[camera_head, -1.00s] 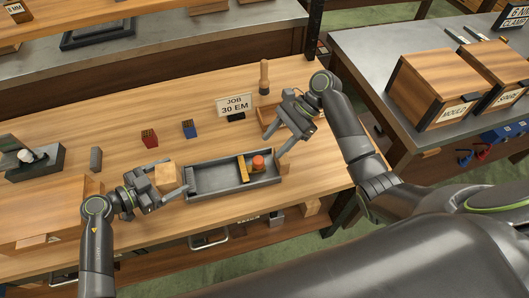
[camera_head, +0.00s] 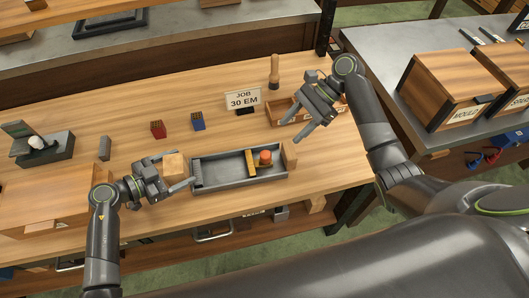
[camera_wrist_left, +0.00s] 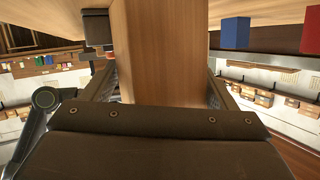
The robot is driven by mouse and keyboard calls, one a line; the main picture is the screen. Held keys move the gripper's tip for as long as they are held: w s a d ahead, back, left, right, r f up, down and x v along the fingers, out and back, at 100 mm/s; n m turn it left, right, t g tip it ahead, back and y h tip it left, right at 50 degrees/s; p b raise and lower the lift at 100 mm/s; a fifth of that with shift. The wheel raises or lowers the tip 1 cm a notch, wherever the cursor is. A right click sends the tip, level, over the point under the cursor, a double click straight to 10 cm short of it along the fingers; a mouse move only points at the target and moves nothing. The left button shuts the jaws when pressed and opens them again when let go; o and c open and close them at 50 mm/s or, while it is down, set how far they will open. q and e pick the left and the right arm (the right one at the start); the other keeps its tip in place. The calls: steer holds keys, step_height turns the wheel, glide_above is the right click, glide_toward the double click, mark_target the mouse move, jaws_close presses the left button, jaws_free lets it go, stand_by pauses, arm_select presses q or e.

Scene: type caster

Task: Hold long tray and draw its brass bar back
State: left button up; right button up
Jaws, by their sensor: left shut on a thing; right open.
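The long grey tray (camera_head: 222,175) lies on the bench. Its brass bar (camera_head: 250,163) stands across it right of the middle, close beside an orange-red round piece (camera_head: 265,157). A wooden block (camera_head: 174,165) is at the tray's left end; I cannot tell if it is fixed to it. My left gripper (camera_head: 178,184) is shut on this block, which fills the space between the fingers in the left wrist view (camera_wrist_left: 160,60). Another wooden block (camera_head: 290,155) is at the right end. My right gripper (camera_head: 303,125) is open and empty, above and right of the tray.
A "JOB 30 EM" sign (camera_head: 243,99), a red block (camera_head: 158,129) and a blue block (camera_head: 198,121) stand behind the tray. A wooden tray (camera_head: 283,112) and a wooden-handled tool (camera_head: 274,72) are near my right gripper. A wooden box (camera_head: 45,190) is at left.

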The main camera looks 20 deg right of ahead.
arm_select(q)
steer(key=o, duration=1)
steer(key=shift+c, duration=0.2)
steer(key=v, duration=1.2)
steer(key=shift+a, duration=0.1)
